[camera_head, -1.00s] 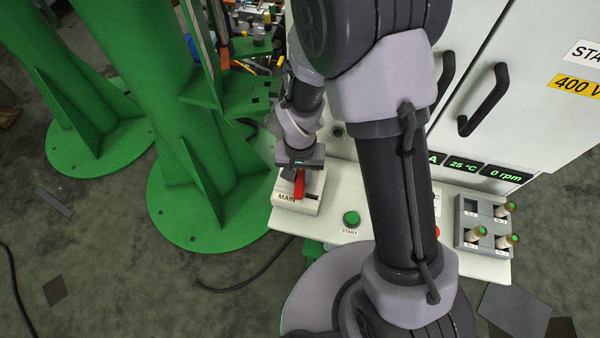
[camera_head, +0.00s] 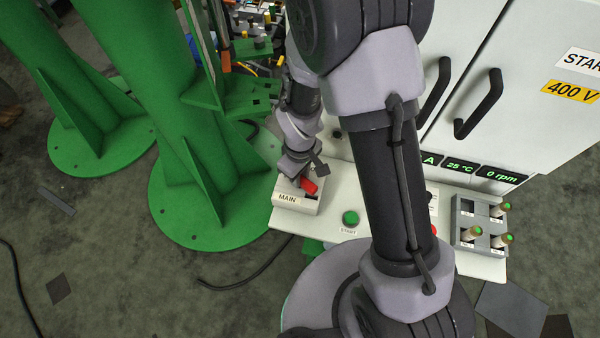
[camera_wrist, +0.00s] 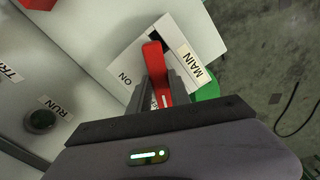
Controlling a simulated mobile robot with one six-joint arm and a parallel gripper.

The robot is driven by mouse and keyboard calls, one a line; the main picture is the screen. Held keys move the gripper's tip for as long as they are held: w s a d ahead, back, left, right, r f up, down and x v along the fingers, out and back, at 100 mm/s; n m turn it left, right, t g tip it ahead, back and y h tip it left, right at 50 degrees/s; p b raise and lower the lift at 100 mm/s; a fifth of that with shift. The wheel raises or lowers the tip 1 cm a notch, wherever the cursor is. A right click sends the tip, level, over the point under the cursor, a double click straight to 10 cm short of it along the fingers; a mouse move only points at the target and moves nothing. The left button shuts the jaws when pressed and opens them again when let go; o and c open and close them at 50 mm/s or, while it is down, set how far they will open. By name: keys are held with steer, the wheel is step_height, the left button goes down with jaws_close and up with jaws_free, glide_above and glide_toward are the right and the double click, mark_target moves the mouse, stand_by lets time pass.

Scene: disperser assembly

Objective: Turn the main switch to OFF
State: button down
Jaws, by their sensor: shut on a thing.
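The main switch is a red handle (camera_head: 310,186) on a white box (camera_head: 306,209) marked MAIN, at the left end of the white panel. My gripper (camera_head: 303,180) is at the switch, turned at an angle. In the wrist view, the red handle (camera_wrist: 153,58) stands between the two dark fingers of my gripper (camera_wrist: 155,92), which are shut on it. The word ON shows beside the handle on the white plate (camera_wrist: 205,35), and MAIN is on its other side. Any OFF mark is hidden or out of view.
A green START button (camera_head: 350,218) is to the right of the switch box. A grey holder (camera_head: 470,208) with several green-topped pieces stands at the panel's right end. A green column (camera_head: 190,150) rises close on the left. Cabinet doors with black handles (camera_head: 478,103) are behind.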

steer(key=n+p, duration=0.1)
steer(key=n, duration=0.3)
steer(key=shift+n, duration=0.4)
stand_by(0.4)
steer(key=c, duration=1.2)
jaws_free()
step_height(320, 180, up, 18)
steer(key=p, duration=0.6)
steer(key=shift+f+p, duration=0.25)
steer(key=shift+p, duration=0.15)
